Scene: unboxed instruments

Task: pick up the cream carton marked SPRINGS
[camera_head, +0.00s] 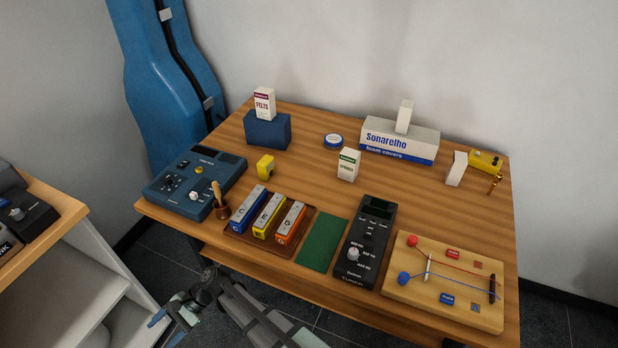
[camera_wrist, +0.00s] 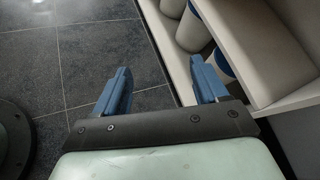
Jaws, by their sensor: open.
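The cream carton marked SPRINGS (camera_head: 347,168), a small upright box with a green band, stands on the wooden table near its middle in the head view. Its front and top show clear, with nothing touching it. My gripper (camera_head: 168,326) is low at the bottom left of the head view, beyond the table's front edge and far from the carton. In the wrist view my gripper (camera_wrist: 158,75) has its two blue fingers apart with nothing between them. The carton is not in the wrist view.
A similar FELTS carton (camera_head: 264,106) stands on a dark blue box (camera_head: 267,133). A Sonarelho box (camera_head: 399,142) is behind right. Coloured blocks on a brown tray (camera_head: 233,231), a green mat (camera_head: 322,243) and a black tuner (camera_head: 364,245) lie in front. A side shelf (camera_head: 68,210) is at left.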

